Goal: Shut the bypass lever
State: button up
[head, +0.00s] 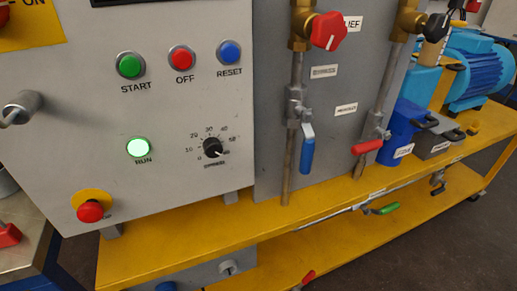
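Two vertical pipes with lever valves run down the grey panel. The left pipe carries a blue lever (307,150) that points down, roughly along its pipe. The right pipe carries a red lever (368,147) that sticks out to the left, across its pipe. A small label (324,71) beside the left pipe seems to read BYPASS, but it is blurred. Another label (346,107) between the pipes is too small to read, so I cannot be sure which lever each label names. My gripper is not in view.
A red knob (329,31) sits above the blue lever. The control panel (80,60) at left has buttons, a lit green RUN lamp (138,147) and a dial (213,147). A yellow shelf (240,232) runs below. A blue motor (478,72) stands at right.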

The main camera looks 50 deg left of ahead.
aim_at(308, 150)
jog(key=u, duration=1.65)
jog(key=j, duration=0.15)
jog(key=k, duration=0.05)
